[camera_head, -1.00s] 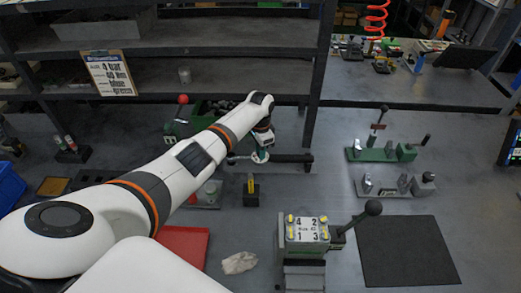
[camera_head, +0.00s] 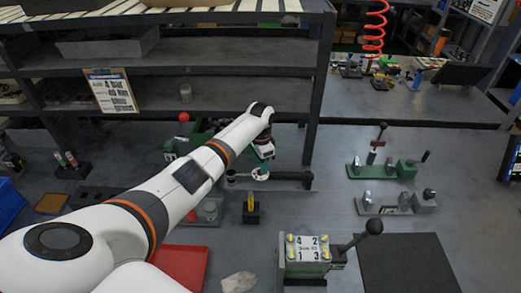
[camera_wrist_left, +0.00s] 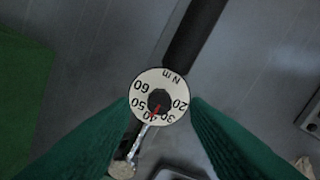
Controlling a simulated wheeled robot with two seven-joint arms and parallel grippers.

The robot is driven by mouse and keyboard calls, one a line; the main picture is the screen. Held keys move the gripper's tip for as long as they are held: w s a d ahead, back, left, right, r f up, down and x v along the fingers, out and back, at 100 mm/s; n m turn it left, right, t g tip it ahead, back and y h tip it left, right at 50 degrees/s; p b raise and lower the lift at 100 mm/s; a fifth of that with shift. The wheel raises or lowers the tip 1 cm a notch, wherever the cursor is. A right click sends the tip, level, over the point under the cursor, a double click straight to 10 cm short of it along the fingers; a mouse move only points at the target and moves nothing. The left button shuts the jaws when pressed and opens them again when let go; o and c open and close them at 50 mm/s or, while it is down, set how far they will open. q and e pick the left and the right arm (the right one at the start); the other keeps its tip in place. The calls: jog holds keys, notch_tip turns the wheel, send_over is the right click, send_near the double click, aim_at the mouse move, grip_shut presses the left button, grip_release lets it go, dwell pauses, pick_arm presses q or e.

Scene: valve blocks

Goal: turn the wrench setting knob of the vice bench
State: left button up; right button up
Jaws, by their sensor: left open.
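The wrench setting knob (camera_wrist_left: 147,86) is a round white dial with black numbers from 20 to 60 and "N m", seen face-on in the left wrist view. A dark hub with a red pointer sits at its middle; the pointer is toward the 30 to 40 side. The dark wrench bar (camera_head: 290,177) runs to the right on the bench; it also shows in the left wrist view (camera_wrist_left: 195,40). My left gripper (camera_wrist_left: 160,102) is open, its green fingers on either side of the dial. I cannot tell whether they touch it. My right gripper is not in view.
A green valve block (camera_head: 305,262) with a black-knobbed lever stands in front. A small dark block with a yellow part (camera_head: 250,208), a red tray (camera_head: 182,265) and a white rag (camera_head: 238,283) lie nearby. A dark mat (camera_head: 405,262) is at the right. Shelves (camera_head: 210,70) rise behind.

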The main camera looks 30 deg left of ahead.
pick_arm(q)
notch_tip(320, 180, up, 10)
jog(key=b, duration=0.1)
jog(key=shift+a, duration=0.1)
dwell(0.5)
